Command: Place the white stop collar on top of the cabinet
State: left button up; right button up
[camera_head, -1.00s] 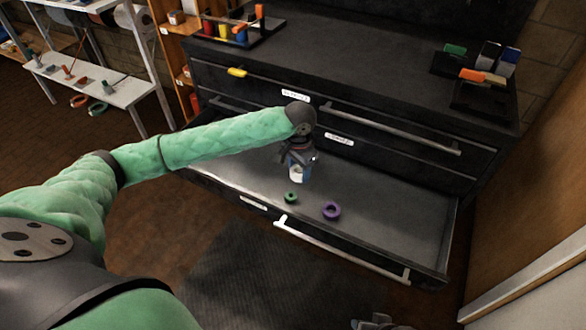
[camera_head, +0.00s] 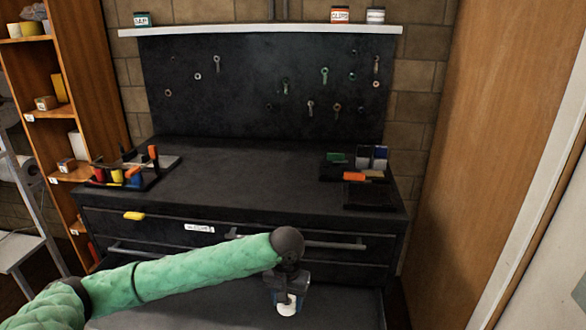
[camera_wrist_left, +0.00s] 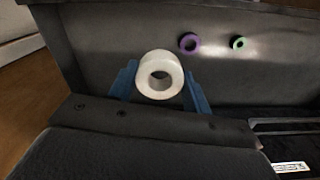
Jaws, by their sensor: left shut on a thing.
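The white stop collar (camera_wrist_left: 160,75) is a thick white ring held between the blue fingers of my left gripper (camera_wrist_left: 158,88) in the left wrist view. In the head view the left gripper (camera_head: 287,301) is low in the picture, over the open drawer, with the white collar (camera_head: 287,306) at its tips. The black cabinet's top (camera_head: 245,168) lies above and behind the gripper. Its middle is bare between items at both ends. My right gripper is not in view.
A purple ring (camera_wrist_left: 189,42) and a green ring (camera_wrist_left: 239,43) lie in the open drawer (camera_wrist_left: 120,30). A tool rack (camera_head: 125,178) stands at the cabinet top's left end. A black tray (camera_head: 368,196) with boxes is at its right end. A pegboard (camera_head: 260,85) rises behind.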

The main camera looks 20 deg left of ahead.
aim_at(249, 170)
jog(key=j+z, duration=0.35)
jog(key=j, duration=0.3)
jog(key=j+z, duration=0.35)
jog(key=j, duration=0.85)
